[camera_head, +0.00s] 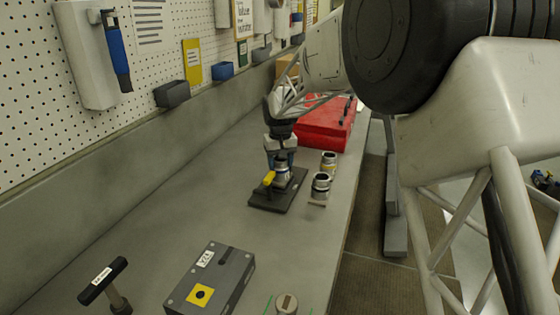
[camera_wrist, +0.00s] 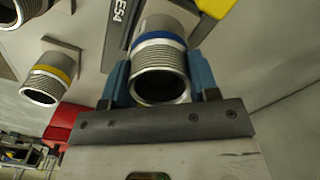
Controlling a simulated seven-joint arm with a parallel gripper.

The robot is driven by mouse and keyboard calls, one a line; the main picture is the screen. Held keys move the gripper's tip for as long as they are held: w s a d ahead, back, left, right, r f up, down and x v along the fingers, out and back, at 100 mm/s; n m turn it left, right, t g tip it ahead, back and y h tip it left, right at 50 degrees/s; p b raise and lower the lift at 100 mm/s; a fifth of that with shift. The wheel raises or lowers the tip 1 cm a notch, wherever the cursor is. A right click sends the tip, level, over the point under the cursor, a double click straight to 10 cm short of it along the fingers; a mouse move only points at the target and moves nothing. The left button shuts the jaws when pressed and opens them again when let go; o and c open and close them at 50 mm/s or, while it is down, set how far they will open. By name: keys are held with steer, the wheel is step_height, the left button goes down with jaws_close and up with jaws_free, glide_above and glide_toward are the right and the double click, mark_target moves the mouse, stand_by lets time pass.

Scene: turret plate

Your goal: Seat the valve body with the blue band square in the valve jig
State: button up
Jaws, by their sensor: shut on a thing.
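The valve body with the blue band (camera_wrist: 160,72) is a silver threaded cylinder, held between the two blue fingers of my gripper (camera_wrist: 161,82). Its open threaded end faces the wrist camera. In the head view the valve body (camera_head: 283,170) is below my gripper (camera_head: 279,158), over or in the valve jig (camera_head: 290,200), a dark flat plate. The jig (camera_wrist: 117,38) also shows behind the valve body in the wrist view, with a partly visible label. A yellow handle (camera_head: 268,179) stands at the jig's left side. The valve body's lower end is hidden, so I cannot tell whether it is fully down or square.
A valve body with a yellow band (camera_wrist: 47,78) and another valve body (camera_head: 320,185) stand right of the jig in the head view. A red case (camera_head: 322,130) lies behind. A grey box (camera_head: 212,280) and a T-handle tool (camera_head: 104,282) are in front. The bench left of the jig is clear.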

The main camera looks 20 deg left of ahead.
steer(key=shift+f, duration=0.65)
stand_by(2.0)
steer(key=o, duration=1.4)
steer(key=shift+r, duration=3.9)
